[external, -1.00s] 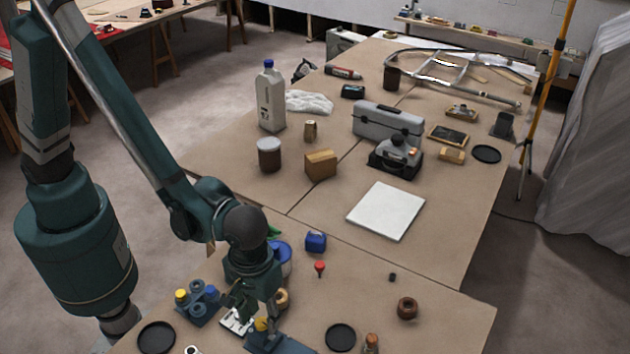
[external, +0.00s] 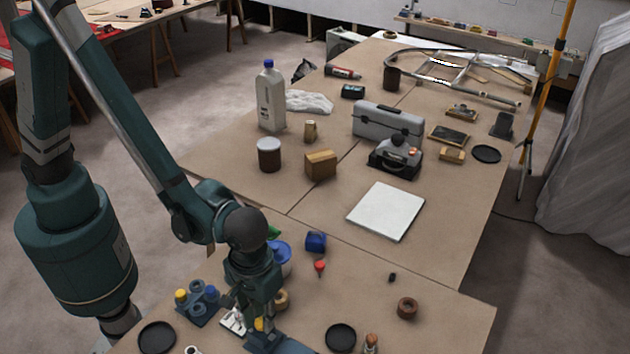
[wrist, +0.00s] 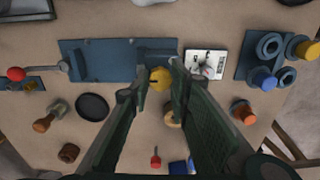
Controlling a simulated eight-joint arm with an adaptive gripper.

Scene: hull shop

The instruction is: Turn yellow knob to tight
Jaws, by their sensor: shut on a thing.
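The yellow knob (wrist: 160,78) sits at the edge of a long blue-grey fixture plate (wrist: 105,62) in the wrist view. My gripper (wrist: 159,83) has one finger on each side of the knob and is shut on it. In the external view, my gripper (external: 255,314) points down at the near edge of the table, and the yellow knob (external: 259,324) shows only partly between the fingers. Part of the blue-grey plate (external: 268,342) shows below it. I cannot make out any tight mark or the knob's exact angle.
A white plate with a small fitting (wrist: 205,64) lies close right of the knob. Beyond it stands a blue block with rings and a yellow cap (wrist: 302,48). A black dish (wrist: 92,107), a wooden ring (external: 281,300) and a red-topped item (external: 320,266) are nearby.

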